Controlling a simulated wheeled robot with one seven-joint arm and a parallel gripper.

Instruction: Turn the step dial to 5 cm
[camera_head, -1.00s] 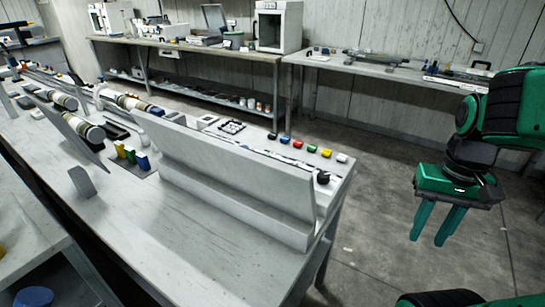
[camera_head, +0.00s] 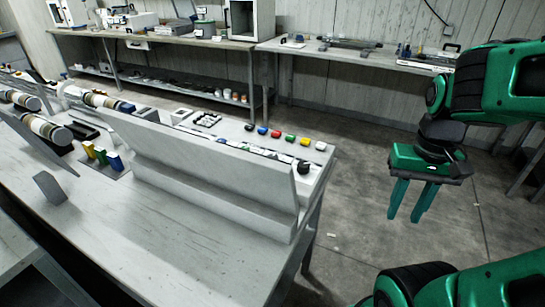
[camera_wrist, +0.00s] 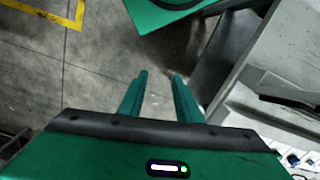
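A small black round knob (camera_head: 303,167) stands at the right end of the workbench, behind a long pale upright panel (camera_head: 210,160). It may be the step dial; its markings are too small to read. My gripper (camera_head: 403,216) hangs over the floor to the right of the bench, pointing down, clear of the knob. Its two green fingers are apart with nothing between them. The wrist view shows the open fingers (camera_wrist: 159,76) over bare floor.
Several coloured caps (camera_head: 276,134) line the bench's back right edge. Striped cylinders (camera_head: 47,130) and upright coloured blocks (camera_head: 101,155) are at left. A wall bench (camera_head: 380,60) stands behind. The floor (camera_head: 350,180) around my gripper is clear.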

